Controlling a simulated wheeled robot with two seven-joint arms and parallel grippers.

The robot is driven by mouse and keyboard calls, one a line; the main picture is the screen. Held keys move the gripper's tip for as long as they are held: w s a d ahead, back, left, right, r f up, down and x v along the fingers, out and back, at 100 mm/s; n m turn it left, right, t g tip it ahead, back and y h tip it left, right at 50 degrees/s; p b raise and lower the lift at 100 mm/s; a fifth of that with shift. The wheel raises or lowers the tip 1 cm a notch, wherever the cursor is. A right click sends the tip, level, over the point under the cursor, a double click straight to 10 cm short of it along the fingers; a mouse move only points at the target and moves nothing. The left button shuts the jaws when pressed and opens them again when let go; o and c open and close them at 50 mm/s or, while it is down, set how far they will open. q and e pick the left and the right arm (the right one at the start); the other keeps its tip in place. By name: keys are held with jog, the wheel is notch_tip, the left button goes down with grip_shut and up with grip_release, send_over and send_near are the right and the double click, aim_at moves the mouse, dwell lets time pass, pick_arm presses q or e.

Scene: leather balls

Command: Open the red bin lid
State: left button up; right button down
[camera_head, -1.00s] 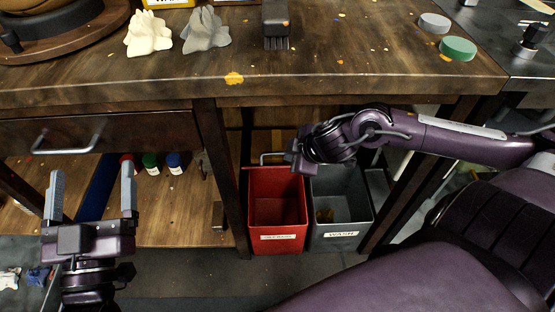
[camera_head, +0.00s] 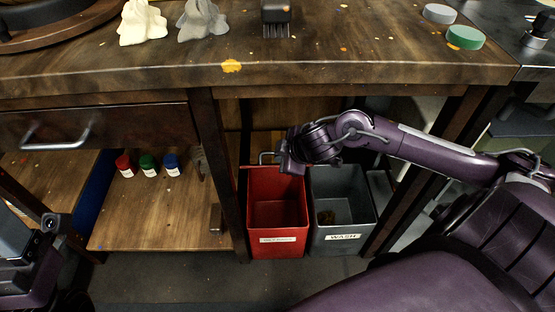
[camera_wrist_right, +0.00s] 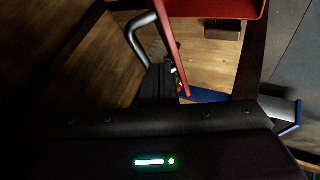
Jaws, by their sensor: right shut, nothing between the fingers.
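The red bin (camera_head: 292,240) stands under the workbench with a pale label on its front. Its top is uncovered and I see into it. A thin red panel, likely its lid, shows edge-on in the right wrist view (camera_wrist_right: 172,45), beside a grey bar handle (camera_wrist_right: 138,38). The handle also shows behind the bin in the head view (camera_head: 265,157). My right gripper (camera_head: 290,166) is shut and empty at the bin's back right, close to the handle; contact is unclear. My left gripper (camera_head: 35,245) is partly cut off at the lower left, its fingers not clear.
A grey bin (camera_head: 340,238) labelled WASH stands right beside the red bin. The table edge (camera_head: 330,72) and a dark leg (camera_head: 222,170) frame the space around them. Small paint jars (camera_head: 148,166) stand on the lower shelf (camera_head: 165,215) at left.

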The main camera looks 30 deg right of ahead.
jog(key=shift+w+f+b, duration=0.35)
jog(key=shift+f, duration=0.2)
jog(key=shift+w+a+f, duration=0.1)
jog(key=shift+w+f, duration=0.35)
jog(key=shift+r, duration=0.2)
